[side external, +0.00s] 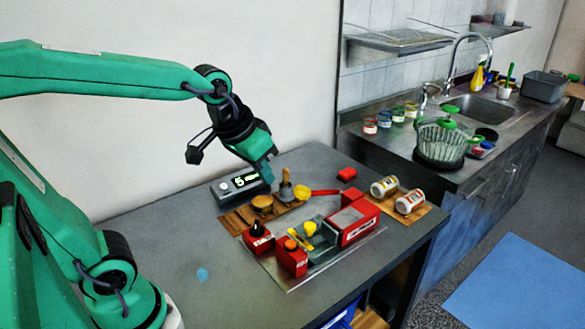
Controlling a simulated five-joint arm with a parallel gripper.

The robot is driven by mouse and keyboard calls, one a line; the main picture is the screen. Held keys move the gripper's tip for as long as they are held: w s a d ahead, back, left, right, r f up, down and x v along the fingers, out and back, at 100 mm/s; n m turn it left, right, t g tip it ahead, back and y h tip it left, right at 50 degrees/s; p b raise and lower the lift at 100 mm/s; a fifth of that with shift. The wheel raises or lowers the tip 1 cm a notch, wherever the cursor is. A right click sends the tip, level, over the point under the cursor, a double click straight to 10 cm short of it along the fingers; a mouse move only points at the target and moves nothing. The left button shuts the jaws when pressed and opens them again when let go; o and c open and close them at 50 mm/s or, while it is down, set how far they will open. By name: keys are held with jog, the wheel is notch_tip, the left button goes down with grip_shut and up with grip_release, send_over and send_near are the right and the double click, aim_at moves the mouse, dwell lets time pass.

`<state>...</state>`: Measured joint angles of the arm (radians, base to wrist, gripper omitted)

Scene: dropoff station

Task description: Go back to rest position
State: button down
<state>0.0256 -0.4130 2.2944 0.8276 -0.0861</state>
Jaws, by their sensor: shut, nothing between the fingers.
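My gripper (268,166) is at the end of my green arm, above the back part of the grey table (180,236). It points down and to the right, and its fingers are together with nothing between them. It is close to a dark box with a lit display (240,186) and to a grey-handled tool (286,186). Whether it touches either cannot be told from this view. My arm reaches in from the left, bent down at the wrist.
Red boxes (292,259) and a red-sided tray (353,222) stand on the table. White jars (410,202) lie on a wooden board at right. The table's left front is mostly clear. A steel sink counter (400,150) with a pot (441,146) stands beyond.

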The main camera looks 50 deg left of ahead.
jog(key=s, duration=0.8)
jog(key=shift+s+a+f+m+t, duration=0.15)
jog(key=shift+a+f+m+t, duration=0.15)
jog(key=shift+a, duration=0.1)
